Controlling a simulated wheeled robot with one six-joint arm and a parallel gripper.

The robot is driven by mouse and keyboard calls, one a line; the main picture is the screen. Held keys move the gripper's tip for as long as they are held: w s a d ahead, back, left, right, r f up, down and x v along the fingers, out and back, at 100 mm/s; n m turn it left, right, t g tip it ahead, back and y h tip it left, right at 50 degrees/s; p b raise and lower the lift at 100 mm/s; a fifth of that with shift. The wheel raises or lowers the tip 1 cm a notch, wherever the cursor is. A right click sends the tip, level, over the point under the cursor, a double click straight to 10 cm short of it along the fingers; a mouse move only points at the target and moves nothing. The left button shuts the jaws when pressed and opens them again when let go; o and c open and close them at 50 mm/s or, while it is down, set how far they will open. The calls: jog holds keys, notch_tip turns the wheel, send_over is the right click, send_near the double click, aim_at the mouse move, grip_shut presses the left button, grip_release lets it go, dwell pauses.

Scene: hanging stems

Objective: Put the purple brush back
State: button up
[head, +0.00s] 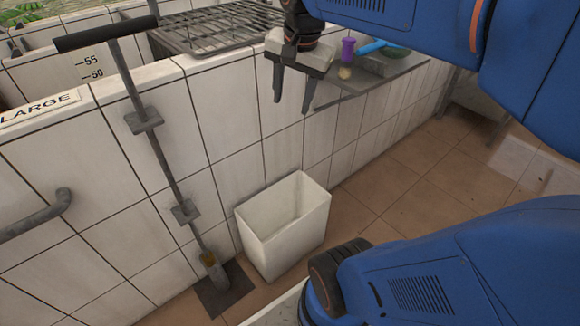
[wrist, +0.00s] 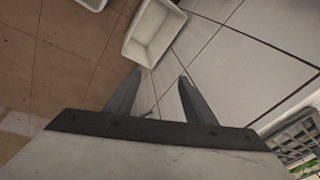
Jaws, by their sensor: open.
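A small purple brush (head: 347,50) stands near-upright on a narrow grey ledge (head: 378,85) at the top of the tiled wall in the head view. Its pale end (head: 345,72) is at the bottom. My gripper (head: 293,103) points downward to the left of the brush, in front of the tiled wall and apart from it. In the wrist view my gripper (wrist: 160,75) shows two spread fingers with nothing between them. The brush cannot be made out in the wrist view.
A white open bin (head: 300,232) stands on the brown floor below; it also shows in the wrist view (wrist: 143,52). A T-handled tool (head: 165,165) is mounted on the wall. A metal grate (head: 205,40) lies behind the wall. A blue item (head: 374,46) lies beside the brush.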

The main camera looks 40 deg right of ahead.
jog(key=s+a+f+n+t, duration=0.1)
jog(key=s+a+f+n, duration=0.6)
jog(key=s+f+n, duration=0.2)
notch_tip(320, 180, down, 2)
jog(key=n, duration=0.3)
jog(key=shift+s+a+t+y, duration=0.3)
jog(key=shift+s+a+y, duration=0.05)
jog(key=shift+s+y, duration=0.05)
jog(key=shift+c, duration=0.6)
